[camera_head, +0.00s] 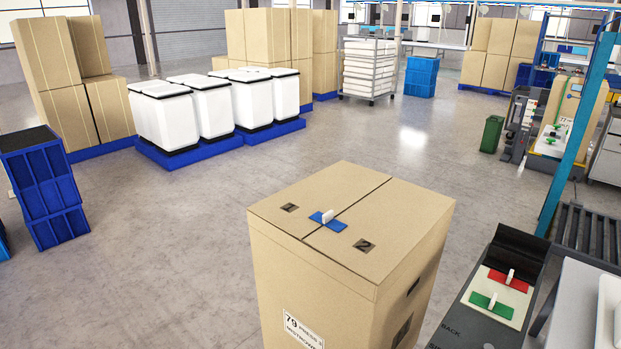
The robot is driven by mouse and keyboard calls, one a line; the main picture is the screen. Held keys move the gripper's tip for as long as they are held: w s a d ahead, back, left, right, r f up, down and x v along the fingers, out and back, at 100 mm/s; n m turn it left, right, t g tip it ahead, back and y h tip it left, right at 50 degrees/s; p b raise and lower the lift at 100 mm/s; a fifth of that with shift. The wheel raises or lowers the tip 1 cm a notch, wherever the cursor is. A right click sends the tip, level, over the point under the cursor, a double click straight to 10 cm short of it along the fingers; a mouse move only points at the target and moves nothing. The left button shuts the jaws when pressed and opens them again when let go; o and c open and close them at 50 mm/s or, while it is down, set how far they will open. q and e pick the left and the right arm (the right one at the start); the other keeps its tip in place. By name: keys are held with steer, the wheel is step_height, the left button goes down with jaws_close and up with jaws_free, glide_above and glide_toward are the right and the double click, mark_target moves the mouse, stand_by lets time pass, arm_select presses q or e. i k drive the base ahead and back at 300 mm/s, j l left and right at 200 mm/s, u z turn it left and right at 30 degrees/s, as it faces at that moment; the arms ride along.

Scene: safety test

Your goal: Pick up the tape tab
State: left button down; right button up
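The tape tab looks to be the small blue piece with an upright white grip (328,219). It lies on top of a tall brown cardboard box (345,187), across the seam between the lid flaps. Dark square marks numbered 1 (289,208) and 2 (364,245) are on the lid to either side of it. Neither of my grippers is in view, and nothing touches the tab.
A dark panel (520,243) with red (508,281) and green (492,305) white-handled pieces stands right of the box. A roller conveyor (592,238) and blue post (580,130) are beyond it. Blue crates (42,185) stand left. Open floor (170,250) lies between.

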mark_target(476, 299)
steer(key=z, duration=1.25)
